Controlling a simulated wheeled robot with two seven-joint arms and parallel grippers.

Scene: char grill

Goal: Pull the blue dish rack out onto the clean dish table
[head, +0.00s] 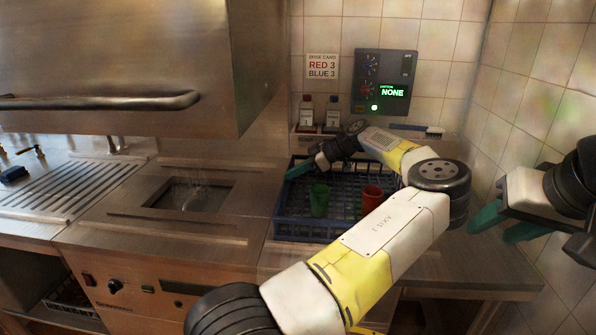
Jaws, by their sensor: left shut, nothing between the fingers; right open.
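The blue dish rack (295,229) sits on the metal clean dish table (455,268), just right of the dishwashing machine. It holds a green cup (319,201) and a red cup (372,197). My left arm crosses over the rack's right part and hides some of it. My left gripper (297,171) is shut with nothing between its fingers, at the rack's far left corner; I cannot tell whether it touches the rim. My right gripper (505,226) is open and empty, at the right near the tiled wall, apart from the rack.
The machine's large steel hood (120,50) with a bar handle (100,101) hangs at upper left. A sink opening (190,195) lies left of the rack. The table's right part is clear.

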